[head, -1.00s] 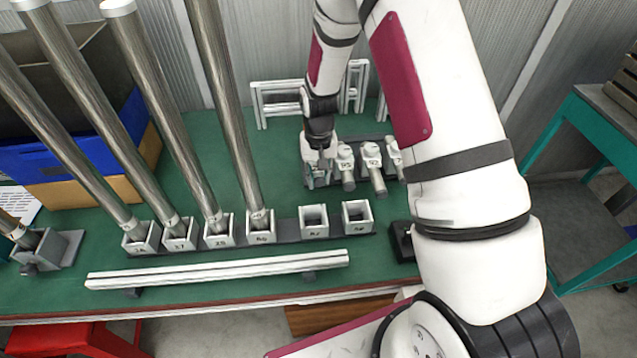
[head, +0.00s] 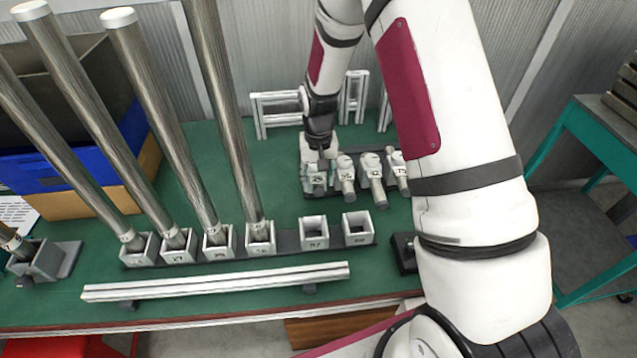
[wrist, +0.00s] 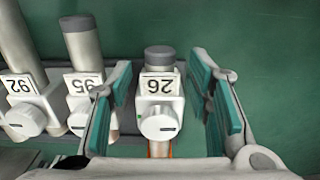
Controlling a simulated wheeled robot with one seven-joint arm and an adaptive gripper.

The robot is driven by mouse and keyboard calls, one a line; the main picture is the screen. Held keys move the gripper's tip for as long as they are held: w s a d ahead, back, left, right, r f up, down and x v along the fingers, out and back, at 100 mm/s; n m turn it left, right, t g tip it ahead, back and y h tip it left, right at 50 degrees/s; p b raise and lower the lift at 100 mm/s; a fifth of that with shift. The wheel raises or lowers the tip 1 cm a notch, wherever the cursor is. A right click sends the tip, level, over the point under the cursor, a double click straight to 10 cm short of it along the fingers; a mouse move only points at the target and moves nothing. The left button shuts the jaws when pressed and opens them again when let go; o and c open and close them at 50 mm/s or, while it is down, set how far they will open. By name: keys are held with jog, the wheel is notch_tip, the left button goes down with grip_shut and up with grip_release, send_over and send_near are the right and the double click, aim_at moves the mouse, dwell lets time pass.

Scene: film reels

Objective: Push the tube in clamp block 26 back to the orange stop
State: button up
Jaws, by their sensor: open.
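Clamp block 26 (wrist: 160,86) is white with a round knob and stands between my gripper's fingers in the wrist view. It is the leftmost block (head: 317,181) of its row in the head view. Its tube (wrist: 159,56) has a dark grey end and sticks out of the block's top side in the wrist view. A bit of the orange stop (wrist: 160,153) shows below the knob, mostly hidden, so the tube's gap to it cannot be told. My gripper (wrist: 165,90) is open, one teal-padded finger on each side of the block, apparently not touching it.
Clamp blocks 95 (wrist: 84,98) and 92 (wrist: 22,100) stand close to the left in the wrist view, near my left finger. Green table is clear to the right there. Tall metal tubes (head: 150,110) stand in sockets at the left of the head view.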

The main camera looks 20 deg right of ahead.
notch_tip(320, 180, up, 10)
jog(key=shift+f, duration=0.15)
dwell(0.5)
jog(key=s+r+n+t, duration=0.1)
jog(key=s+r, duration=0.5)
jog(key=r, duration=0.3)
jog(key=s+r+t, duration=0.1)
jog(key=s+r, duration=0.4)
jog(key=r, duration=0.3)
jog(key=s+r+t, duration=0.1)
jog(key=s+r, duration=0.1)
jog(key=s, duration=0.6)
jog(key=s+a+r+n+t, duration=0.1)
jog(key=s+r, duration=0.2)
jog(key=s, duration=0.6)
jog(key=shift+s+r+n+t, duration=0.3)
